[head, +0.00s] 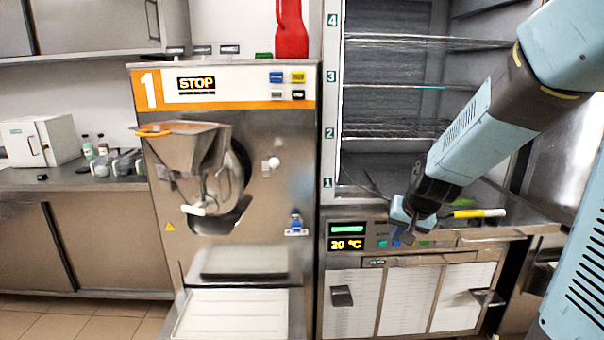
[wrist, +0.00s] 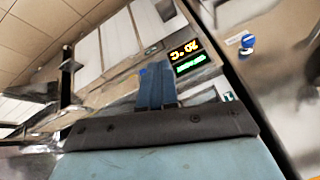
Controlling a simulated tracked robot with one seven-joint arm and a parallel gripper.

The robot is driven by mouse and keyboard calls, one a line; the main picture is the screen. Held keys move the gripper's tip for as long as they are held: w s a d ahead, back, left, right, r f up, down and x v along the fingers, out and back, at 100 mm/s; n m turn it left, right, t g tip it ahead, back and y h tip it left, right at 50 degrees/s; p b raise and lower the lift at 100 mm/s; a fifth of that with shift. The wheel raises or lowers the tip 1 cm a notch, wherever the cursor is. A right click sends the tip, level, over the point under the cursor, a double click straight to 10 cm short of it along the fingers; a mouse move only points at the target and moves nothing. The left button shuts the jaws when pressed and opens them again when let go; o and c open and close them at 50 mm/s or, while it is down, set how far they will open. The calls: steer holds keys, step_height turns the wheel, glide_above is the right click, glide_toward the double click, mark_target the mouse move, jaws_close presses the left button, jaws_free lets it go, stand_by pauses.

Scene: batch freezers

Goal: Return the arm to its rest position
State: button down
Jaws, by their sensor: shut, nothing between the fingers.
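My gripper (head: 408,232) hangs at the end of my light blue and dark grey arm, in front of the freezer cabinet's control panel (head: 358,237) in the head view. The panel has a lit display reading 20 °C. In the wrist view, my gripper's blue fingers (wrist: 156,86) are together with nothing between them. The same display (wrist: 186,57) shows upside down just beyond them. I cannot tell how far the fingertips are from the panel.
A batch freezer (head: 230,180) marked 1 stands left of the cabinet, with a red bottle (head: 291,32) on top. Wire shelves (head: 395,130) numbered 1 to 4 are above the panel. A yellow and white tool (head: 478,213) lies on the ledge right of my gripper.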

steer(key=s+r+n, duration=0.1)
steer(key=s+r, duration=0.5)
steer(key=s, duration=0.4)
steer(key=s+r+n+h, duration=0.1)
steer(key=s+r+n, duration=0.1)
steer(key=s+r, duration=0.5)
steer(key=s, duration=0.4)
steer(key=shift+s+r, duration=0.15)
steer(key=shift+a, duration=0.1)
steer(key=shift+s, duration=0.15)
stand_by(4.3)
